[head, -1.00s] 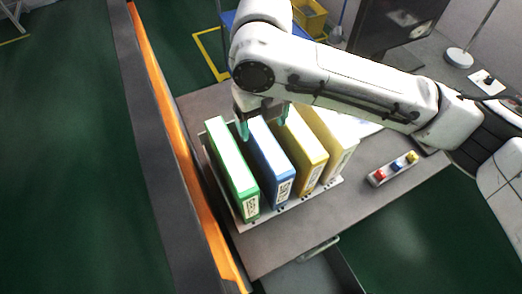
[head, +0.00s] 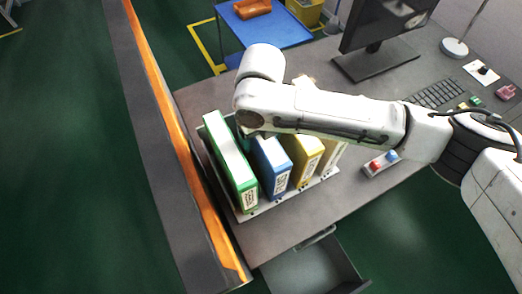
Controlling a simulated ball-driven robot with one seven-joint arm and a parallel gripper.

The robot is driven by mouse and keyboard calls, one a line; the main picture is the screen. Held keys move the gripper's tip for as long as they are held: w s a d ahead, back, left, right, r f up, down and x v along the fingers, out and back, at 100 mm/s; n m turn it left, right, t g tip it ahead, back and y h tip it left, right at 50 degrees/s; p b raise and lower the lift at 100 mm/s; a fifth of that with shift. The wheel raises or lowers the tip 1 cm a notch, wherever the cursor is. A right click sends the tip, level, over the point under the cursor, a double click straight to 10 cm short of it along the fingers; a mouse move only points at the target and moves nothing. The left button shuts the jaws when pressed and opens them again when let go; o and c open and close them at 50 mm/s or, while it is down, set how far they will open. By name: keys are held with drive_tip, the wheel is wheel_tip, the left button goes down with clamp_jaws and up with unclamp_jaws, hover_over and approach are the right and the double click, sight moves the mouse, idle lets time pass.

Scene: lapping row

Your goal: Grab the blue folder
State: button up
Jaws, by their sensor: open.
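The blue folder (head: 272,166) stands upright in a row on a pale rack (head: 246,215) on the desk, between the green folder (head: 231,163) and the yellow folder (head: 304,159). My gripper (head: 250,130) is open over the rear part of the blue folder. One finger shows at the gap between the green and blue folders. The other finger is hidden behind my arm, so I cannot tell whether it touches the folder. A paler folder (head: 330,157) stands to the right of the yellow one, partly covered by my arm.
An orange-edged barrier (head: 180,130) runs along the desk's left side. A button box (head: 380,163), keyboard (head: 436,93) and monitor (head: 375,30) are to the right. An open drawer (head: 312,270) juts out in front. The desk's front strip is clear.

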clamp_jaws()
idle(0.7)
